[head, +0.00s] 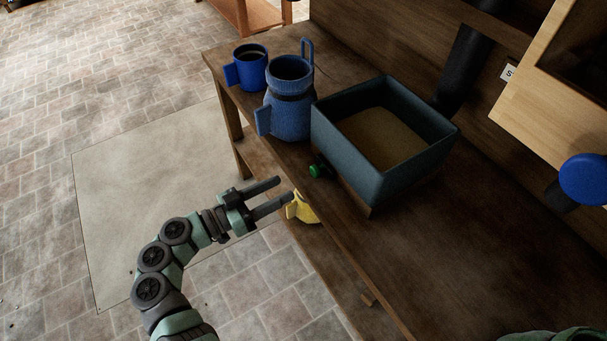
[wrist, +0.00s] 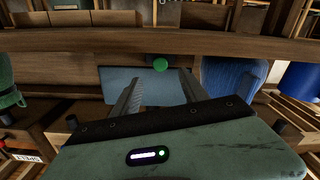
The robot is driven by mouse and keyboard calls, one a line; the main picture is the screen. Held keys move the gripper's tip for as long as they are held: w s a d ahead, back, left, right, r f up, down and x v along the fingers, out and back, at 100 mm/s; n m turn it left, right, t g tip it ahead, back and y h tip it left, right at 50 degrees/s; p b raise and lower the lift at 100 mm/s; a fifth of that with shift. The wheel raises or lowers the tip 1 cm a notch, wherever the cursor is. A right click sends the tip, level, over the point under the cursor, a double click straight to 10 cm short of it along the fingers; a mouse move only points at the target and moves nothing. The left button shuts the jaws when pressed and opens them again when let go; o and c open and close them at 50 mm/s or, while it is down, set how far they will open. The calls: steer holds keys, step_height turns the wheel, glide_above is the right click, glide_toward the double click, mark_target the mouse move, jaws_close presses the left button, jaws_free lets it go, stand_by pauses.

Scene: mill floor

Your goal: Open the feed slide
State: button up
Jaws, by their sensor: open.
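A dark teal open box (head: 340,135) with brown grain-like fill (head: 383,137) stands on the bench. A small green knob (head: 315,171) on a dark stem sticks out low on its near-left side; I take it for the feed slide's handle. In the wrist view the green knob (wrist: 160,65) shows between and beyond the fingertips, with the box's blue-grey wall (wrist: 120,73) behind. My gripper (head: 283,191) is open and empty, left of the knob and apart from it. The slide plate itself is not visible.
A blue ribbed jug (head: 287,118) and a blue mug (head: 247,70) stand left of the box. A yellow object (head: 303,209) sits low by the bench edge, close to my lower finger. A blue round knob (head: 584,179) is at far right.

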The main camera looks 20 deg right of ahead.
mark_target(312, 173)
steer(key=d, duration=0.2)
steer(key=w+d, duration=0.1)
steer(key=d, duration=0.5)
steer(key=shift+w+d, duration=0.1)
steer(key=shift+w, duration=0.2)
jaws_close()
stand_by(0.9)
